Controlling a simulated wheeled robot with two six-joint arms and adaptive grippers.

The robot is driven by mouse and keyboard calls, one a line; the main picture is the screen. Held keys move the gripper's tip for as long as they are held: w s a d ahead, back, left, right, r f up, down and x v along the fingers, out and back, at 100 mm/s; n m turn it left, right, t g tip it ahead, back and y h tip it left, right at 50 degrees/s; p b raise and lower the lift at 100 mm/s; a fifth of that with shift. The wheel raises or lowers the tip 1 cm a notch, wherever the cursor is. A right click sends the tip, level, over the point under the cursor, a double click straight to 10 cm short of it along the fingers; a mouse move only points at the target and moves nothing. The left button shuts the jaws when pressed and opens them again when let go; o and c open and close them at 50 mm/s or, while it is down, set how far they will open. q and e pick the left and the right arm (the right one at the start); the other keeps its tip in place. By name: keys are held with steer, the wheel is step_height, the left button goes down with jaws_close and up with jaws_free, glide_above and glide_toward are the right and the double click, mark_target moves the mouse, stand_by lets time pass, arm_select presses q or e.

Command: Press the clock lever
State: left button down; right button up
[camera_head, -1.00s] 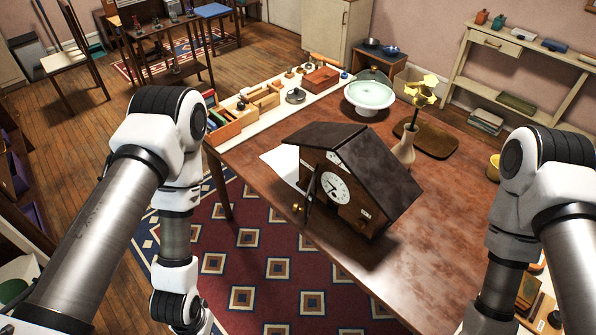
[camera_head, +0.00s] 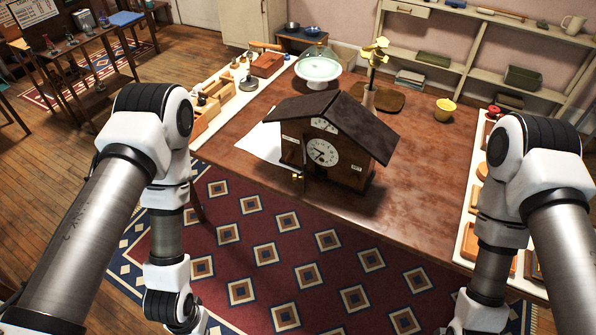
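The clock (camera_head: 322,150) is a house-shaped wooden case with a dark pitched roof, standing upright on the brown table (camera_head: 430,180). Its white round dial (camera_head: 322,152) faces me. A small brass knob or lever end (camera_head: 297,177) shows at its lower left front; it is too small to make out clearly. A small pale label is on the right of the front. Both my arms hang down at the left and right, short of the clock and apart from it. Both grippers are below the picture's edge, out of view.
Trays of small items line both table sides. The table front is clear.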

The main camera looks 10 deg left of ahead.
arm_select(q)
step_height(320, 180, down, 16)
steer(key=b, duration=1.5)
steer(key=shift+a+f, duration=0.15)
steer(key=shift+f, duration=0.05)
steer(key=w+d+f+m+t+h+b, duration=0.1)
steer(key=w+m+t+b, duration=0.2)
steer(key=w, duration=0.7)
steer(key=w+d+f+m+t+h+b, duration=0.1)
steer(key=w+d+f+m+t, duration=0.3)
steer(key=w, duration=0.6)
steer(key=w+r+m+t+h+b, duration=0.1)
steer(key=w+r+m+t+h, duration=0.1)
steer(key=w+r+m, duration=0.5)
steer(key=w+r+m+t+h+b, duration=0.1)
steer(key=w+r+m+h+b, duration=0.15)
steer(key=w, duration=0.85)
steer(key=w+d+r+m+t+h+b, duration=0.1)
steer(key=w+r+m+t+h, duration=0.2)
steer(key=w+r+m, duration=0.7)
step_height(320, 180, up, 3)
steer(key=m+h, duration=0.1)
steer(key=m, duration=0.2)
steer(key=shift+w+d+r, duration=0.15)
steer(key=shift+w+d, duration=0.05)
steer(key=shift+w, duration=0.2)
